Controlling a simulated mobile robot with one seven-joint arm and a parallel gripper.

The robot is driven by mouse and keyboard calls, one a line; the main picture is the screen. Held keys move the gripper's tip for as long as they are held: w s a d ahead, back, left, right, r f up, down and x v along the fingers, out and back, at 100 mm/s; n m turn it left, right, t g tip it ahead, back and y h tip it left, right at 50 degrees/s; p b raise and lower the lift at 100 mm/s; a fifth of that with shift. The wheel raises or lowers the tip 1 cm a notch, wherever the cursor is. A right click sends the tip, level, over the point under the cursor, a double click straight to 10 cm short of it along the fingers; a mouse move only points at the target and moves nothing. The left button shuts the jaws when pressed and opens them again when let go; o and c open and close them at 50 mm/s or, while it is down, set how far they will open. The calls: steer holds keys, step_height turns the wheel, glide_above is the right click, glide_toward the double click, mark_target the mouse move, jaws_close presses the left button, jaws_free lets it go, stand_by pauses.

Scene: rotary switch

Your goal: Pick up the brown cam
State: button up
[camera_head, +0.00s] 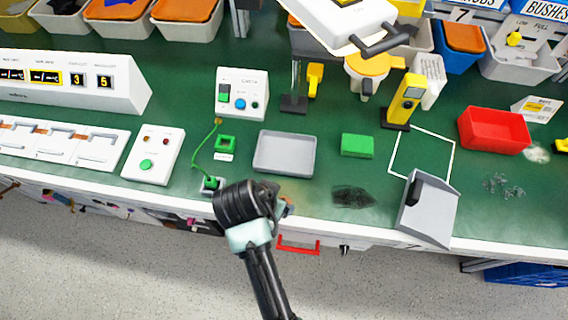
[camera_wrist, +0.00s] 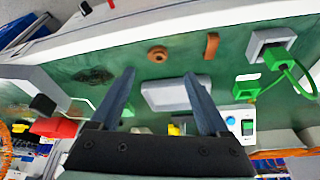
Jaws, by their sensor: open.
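Two brown parts lie on the green bench top in the wrist view: a round one with a hole (camera_wrist: 157,54) and a short curved or bar-like one (camera_wrist: 211,46). I cannot tell for certain which is the cam; the round one fits best. My gripper (camera_wrist: 159,73) is open and empty, its two blue-grey fingers spread. The round part appears between and just beyond the fingertips, apart from them. In the head view my dark wrist covers the bench's front edge and hides the fingers; only a small brownish bit (camera_head: 288,205) shows beside it.
A grey tray (camera_head: 284,171) lies behind my gripper, with a green block (camera_head: 357,146) to its right. A green cable (camera_head: 203,150) runs to a plug left of the wrist. A dark smudge (camera_head: 352,196) and grey dustpan (camera_head: 437,212) are at right.

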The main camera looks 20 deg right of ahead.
steer(key=x, duration=0.3)
steer(key=shift+s+x, duration=0.2)
steer(key=shift+x, duration=2.3)
steer(key=shift+d, duration=0.2)
jaws_close()
